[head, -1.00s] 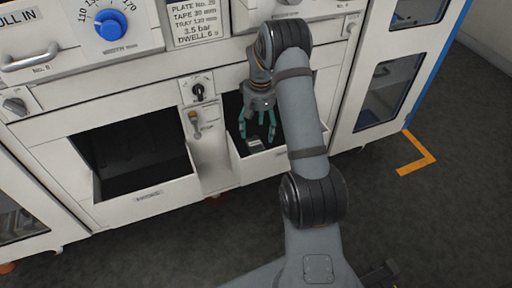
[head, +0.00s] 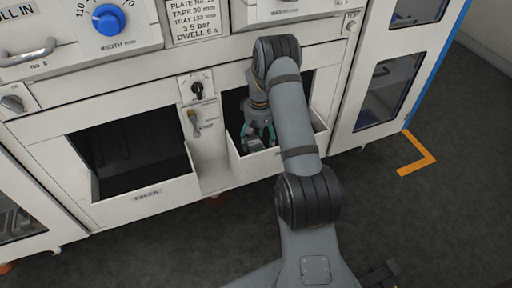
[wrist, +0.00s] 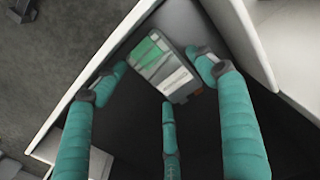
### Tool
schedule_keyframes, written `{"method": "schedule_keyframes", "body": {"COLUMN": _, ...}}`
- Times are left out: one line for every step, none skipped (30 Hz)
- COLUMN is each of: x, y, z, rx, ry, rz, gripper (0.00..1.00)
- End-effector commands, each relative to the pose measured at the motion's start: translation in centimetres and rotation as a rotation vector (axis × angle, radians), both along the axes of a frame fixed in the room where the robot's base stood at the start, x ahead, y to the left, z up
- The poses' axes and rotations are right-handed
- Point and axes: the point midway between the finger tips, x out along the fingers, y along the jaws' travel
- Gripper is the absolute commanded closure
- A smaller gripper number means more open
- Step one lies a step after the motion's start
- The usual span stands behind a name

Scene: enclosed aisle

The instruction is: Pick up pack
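The pack (wrist: 165,66) is a small flat box with green and white panels. It lies in the right-hand open bin (head: 262,165), close to a pale inner wall in the wrist view. My gripper (head: 259,136) has teal fingers and is lowered into that bin. In the wrist view my gripper (wrist: 160,78) is open, with one fingertip left of the pack, one at its right edge and a third below it. The fingers look spread around the pack; I cannot tell whether any touches it. In the head view the fingers largely hide the pack.
A second open bin (head: 145,195), dark and seemingly empty, is to the left. A panel with a black knob (head: 197,88) and a small lever (head: 193,118) stands between the bins. A cabinet with glass doors (head: 387,90) is at the right. The bin walls surround my gripper closely.

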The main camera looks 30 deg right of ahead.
Motion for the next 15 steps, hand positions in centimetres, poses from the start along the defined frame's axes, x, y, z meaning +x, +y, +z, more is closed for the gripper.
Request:
{"method": "schedule_keyframes", "body": {"x": -0.01, "y": 0.0, "z": 0.01, "rx": 0.0, "ry": 0.0, "rz": 0.0, "gripper": 0.31}}
{"method": "schedule_keyframes", "body": {"x": -0.01, "y": 0.0, "z": 0.02, "rx": 0.0, "ry": 0.0, "rz": 0.0, "gripper": 0.33}}
{"method": "schedule_keyframes", "body": {"x": -0.01, "y": 0.0, "z": 0.02, "rx": 0.0, "ry": 0.0, "rz": 0.0, "gripper": 0.36}}
{"method": "schedule_keyframes", "body": {"x": -0.02, "y": 0.0, "z": 0.02, "rx": 0.0, "ry": 0.0, "rz": 0.0, "gripper": 0.37}}
{"method": "schedule_keyframes", "body": {"x": -0.02, "y": 0.0, "z": 0.02, "rx": 0.0, "ry": 0.0, "rz": 0.0, "gripper": 0.39}}
{"method": "schedule_keyframes", "body": {"x": -0.02, "y": 0.01, "z": 0.02, "rx": 0.0, "ry": 0.0, "rz": 0.0, "gripper": 0.41}}
{"method": "schedule_keyframes", "body": {"x": -0.02, "y": 0.01, "z": 0.02, "rx": 0.0, "ry": 0.0, "rz": 0.0, "gripper": 0.43}}
{"method": "schedule_keyframes", "body": {"x": -0.02, "y": 0.01, "z": 0.02, "rx": 0.0, "ry": 0.0, "rz": 0.0, "gripper": 0.45}}
{"method": "schedule_keyframes", "body": {"x": -0.02, "y": 0.01, "z": 0.02, "rx": 0.0, "ry": 0.0, "rz": 0.0, "gripper": 0.47}}
{"method": "schedule_keyframes", "body": {"x": -0.02, "y": 0.0, "z": 0.02, "rx": 0.0, "ry": 0.0, "rz": 0.0, "gripper": 0.49}}
{"method": "schedule_keyframes", "body": {"x": -0.02, "y": 0.01, "z": 0.02, "rx": 0.0, "ry": 0.0, "rz": 0.0, "gripper": 0.51}}
{"method": "schedule_keyframes", "body": {"x": -0.03, "y": 0.01, "z": 0.02, "rx": 0.0, "ry": 0.001, "rz": 0.0, "gripper": 0.53}}
{"method": "schedule_keyframes", "body": {"x": -0.03, "y": 0.01, "z": 0.02, "rx": 0.0, "ry": 0.001, "rz": 0.0, "gripper": 0.55}}
{"method": "schedule_keyframes", "body": {"x": -0.03, "y": 0.01, "z": 0.02, "rx": 0.0, "ry": 0.001, "rz": 0.0, "gripper": 0.57}}
{"method": "schedule_keyframes", "body": {"x": -0.03, "y": 0.01, "z": 0.02, "rx": 0.0, "ry": 0.001, "rz": 0.0, "gripper": 0.59}}
